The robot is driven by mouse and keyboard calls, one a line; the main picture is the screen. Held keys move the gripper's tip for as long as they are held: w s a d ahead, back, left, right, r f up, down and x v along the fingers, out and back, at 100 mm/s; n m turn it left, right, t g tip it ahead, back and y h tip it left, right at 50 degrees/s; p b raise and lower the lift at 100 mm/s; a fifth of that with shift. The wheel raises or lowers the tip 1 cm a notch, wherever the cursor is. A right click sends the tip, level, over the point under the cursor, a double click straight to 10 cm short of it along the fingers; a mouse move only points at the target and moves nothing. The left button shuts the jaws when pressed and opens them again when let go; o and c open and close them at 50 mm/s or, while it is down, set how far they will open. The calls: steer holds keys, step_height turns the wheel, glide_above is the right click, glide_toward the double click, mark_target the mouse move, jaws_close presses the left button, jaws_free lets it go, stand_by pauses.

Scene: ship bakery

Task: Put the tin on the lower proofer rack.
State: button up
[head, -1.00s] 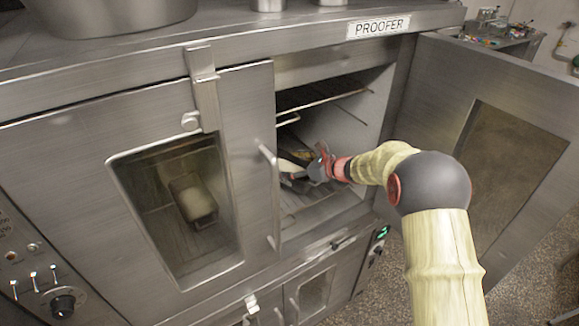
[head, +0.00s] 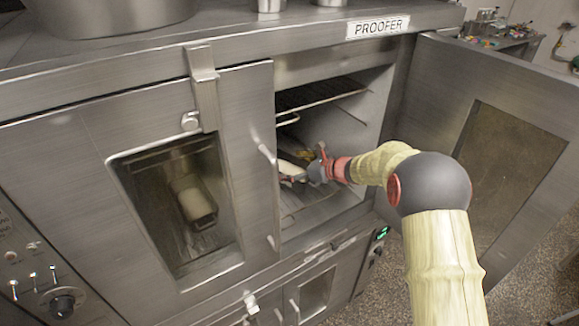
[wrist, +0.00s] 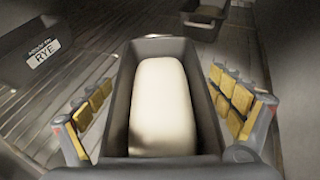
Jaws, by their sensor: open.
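The tin (wrist: 123,98) is dark, narrow and open-topped, with a pale loaf of dough in it. In the wrist view it lies lengthwise between the fingers of my gripper (wrist: 166,100). The fingers are spread, with yellow pads on both sides and a gap to each tin wall. In the head view the tin (head: 291,171) is inside the open proofer, partly hidden by the door frame and my gripper (head: 312,168). The lower proofer rack (head: 310,208) shows below it. I cannot see the tin's underside clearly.
The upper rack (head: 322,101) is above my gripper. The proofer's right door (head: 510,165) stands open; the left windowed door (head: 80,165) is shut. A tin labelled RYE (wrist: 38,50) lies to the left, and another filled tin (wrist: 188,18) is farther in.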

steer(key=v, duration=1.2)
steer(key=shift+p, duration=0.35)
